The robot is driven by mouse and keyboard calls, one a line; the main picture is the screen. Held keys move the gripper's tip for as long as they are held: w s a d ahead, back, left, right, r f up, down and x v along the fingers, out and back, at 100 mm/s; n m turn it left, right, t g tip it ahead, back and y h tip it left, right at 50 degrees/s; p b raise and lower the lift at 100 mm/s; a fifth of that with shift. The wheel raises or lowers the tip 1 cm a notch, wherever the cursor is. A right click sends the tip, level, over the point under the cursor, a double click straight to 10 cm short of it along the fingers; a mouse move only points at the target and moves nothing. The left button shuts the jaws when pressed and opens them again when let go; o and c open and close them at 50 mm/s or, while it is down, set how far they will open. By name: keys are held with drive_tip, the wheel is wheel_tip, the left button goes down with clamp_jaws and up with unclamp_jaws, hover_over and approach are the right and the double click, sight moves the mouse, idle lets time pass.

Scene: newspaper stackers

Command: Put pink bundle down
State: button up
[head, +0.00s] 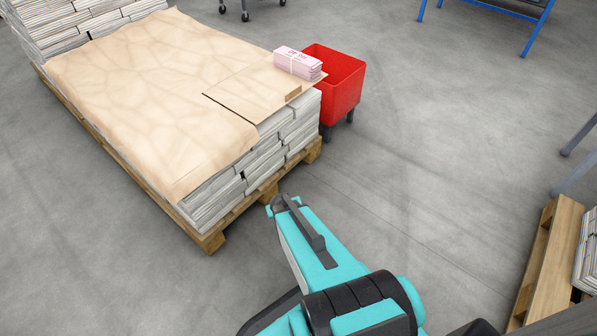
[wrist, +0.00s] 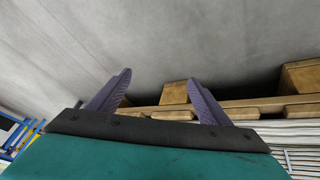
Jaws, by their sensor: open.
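The pink bundle (head: 298,63) lies flat on brown paper sheeting (head: 150,85) at the far right corner of the newspaper stack, with a pale strap around it. It is apart from my gripper. My gripper (wrist: 158,82) is open and empty, its two dark purple fingers spread apart in the wrist view. In that view the wooden pallet (wrist: 235,106) shows beyond the fingers, and the bundle is not visible. In the head view my arm reaches up beside the near corner of the stack, lower than its top; the fingers cannot be made out clearly there.
A red bin (head: 342,82) on dark legs stands right beside the bundle's corner of the stack. The stack rests on a wooden pallet (head: 215,238). Another pallet (head: 548,250) with papers is at the lower right. Blue-framed table (head: 500,12) at top right. Grey floor between is clear.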

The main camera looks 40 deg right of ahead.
drive_tip(key=s+a+f+n+g+y, duration=0.1)
drive_tip(key=s+a+g, duration=0.3)
drive_tip(key=s+a, duration=0.7)
drive_tip(key=s+a+f+n+g+y, duration=0.2)
drive_tip(key=s+a+g, duration=0.3)
drive_tip(key=s+a, duration=0.6)
drive_tip(key=s+n, duration=0.1)
drive_tip(key=s, duration=0.3)
drive_tip(key=shift+a+y, duration=0.3)
drive_tip(key=shift+y, duration=0.1)
